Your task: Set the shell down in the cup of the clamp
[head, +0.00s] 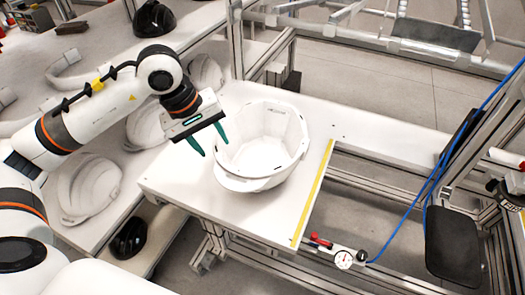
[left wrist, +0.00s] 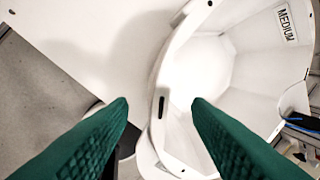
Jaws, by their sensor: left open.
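The white helmet shell (head: 262,140) sits open side up on the white table, its brim toward the front left. In the left wrist view its inside (left wrist: 240,75) carries a "MEDIUM" label. My left gripper (head: 208,146) is open and empty at the shell's left rim. In the left wrist view the rim runs between its two green fingers (left wrist: 161,103), one on the outer side and one over the hollow. I cannot tell whether they touch the shell. No clamp cup can be made out; the shell hides what is under it. My right gripper is not in view.
More white shells (head: 90,185) lie on the left bench, with a black helmet (head: 129,238) below. A yellow strip (head: 313,195) marks the table's right edge. A gauge (head: 343,259) and a blue hose (head: 424,190) are at the front right. The table's front part is clear.

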